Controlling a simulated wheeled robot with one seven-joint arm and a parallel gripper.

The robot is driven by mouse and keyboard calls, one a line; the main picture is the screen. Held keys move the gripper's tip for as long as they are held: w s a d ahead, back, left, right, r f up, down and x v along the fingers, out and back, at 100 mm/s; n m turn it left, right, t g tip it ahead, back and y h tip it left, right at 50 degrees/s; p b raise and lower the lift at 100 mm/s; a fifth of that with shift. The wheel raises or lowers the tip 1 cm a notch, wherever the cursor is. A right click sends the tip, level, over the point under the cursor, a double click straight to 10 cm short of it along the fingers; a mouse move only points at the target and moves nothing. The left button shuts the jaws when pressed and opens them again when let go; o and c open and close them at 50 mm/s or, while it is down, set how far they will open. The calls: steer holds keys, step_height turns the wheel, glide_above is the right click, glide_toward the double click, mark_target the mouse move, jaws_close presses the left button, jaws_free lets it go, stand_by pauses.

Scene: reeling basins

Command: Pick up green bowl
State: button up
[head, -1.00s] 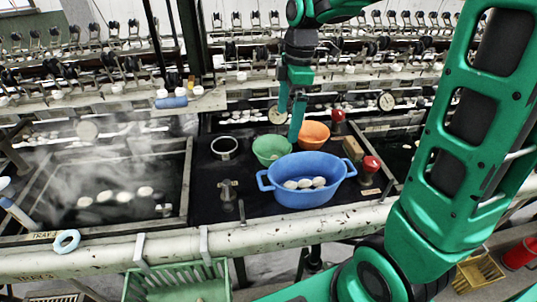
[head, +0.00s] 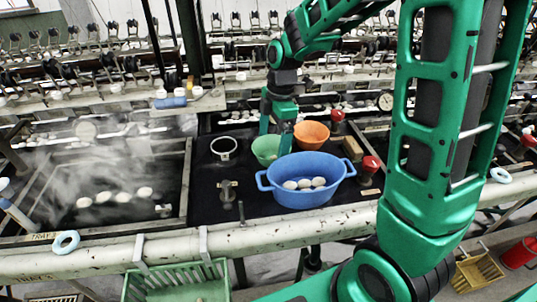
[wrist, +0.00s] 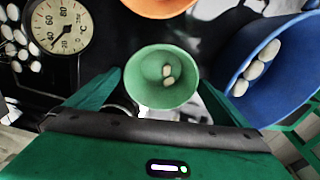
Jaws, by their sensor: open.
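The green bowl (head: 262,151) stands on the dark bench, left of the blue tub, partly hidden by my gripper in the head view. In the wrist view the green bowl (wrist: 148,75) is near the middle, with a few pale cocoons inside. My gripper (head: 275,136) points down at the bowl. In the wrist view my gripper (wrist: 160,98) is open, with one finger on each side of the bowl's near part. I cannot tell whether either finger touches it.
The blue tub (head: 302,195) with several cocoons stands close to the right of the bowl. The orange bowl (head: 311,134) is just behind. A metal ring (head: 223,148) lies to the left and a red-topped knob (head: 370,164) to the right. A dial gauge (wrist: 62,25) shows in the wrist view.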

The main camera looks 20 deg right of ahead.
steer(key=shift+a+f, duration=0.15)
steer(key=shift+f, duration=0.8)
steer(key=c, duration=1.2)
steer(key=shift+o, duration=0.2)
steer(key=shift+r, duration=0.1)
